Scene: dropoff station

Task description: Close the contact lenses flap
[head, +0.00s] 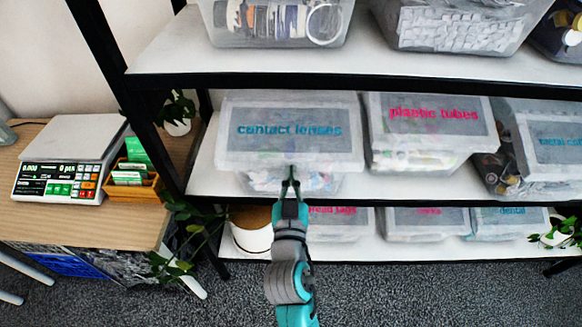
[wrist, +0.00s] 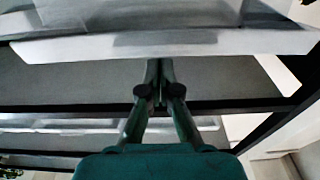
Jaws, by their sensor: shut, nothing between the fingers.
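The contact lenses bin (head: 290,185) is a clear plastic box on the middle shelf, at the left end. Its flap (head: 290,130), with blue "contact lenses" lettering, covers the top and front; I cannot tell whether it is fully down. My gripper (head: 290,175) is shut and empty, with its tips in front of the bin just below the flap's lower edge. In the wrist view my gripper (wrist: 159,70) points up toward a pale edge (wrist: 160,44), which looks like the flap's lower rim. Whether the tips touch it cannot be told.
The plastic tubes bin (head: 415,150) stands close on the right. A black shelf post (head: 140,110) rises on the left. A table with a scale (head: 65,165) is at the far left. A plant (head: 180,235) hangs near the post. More bins sit above and below.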

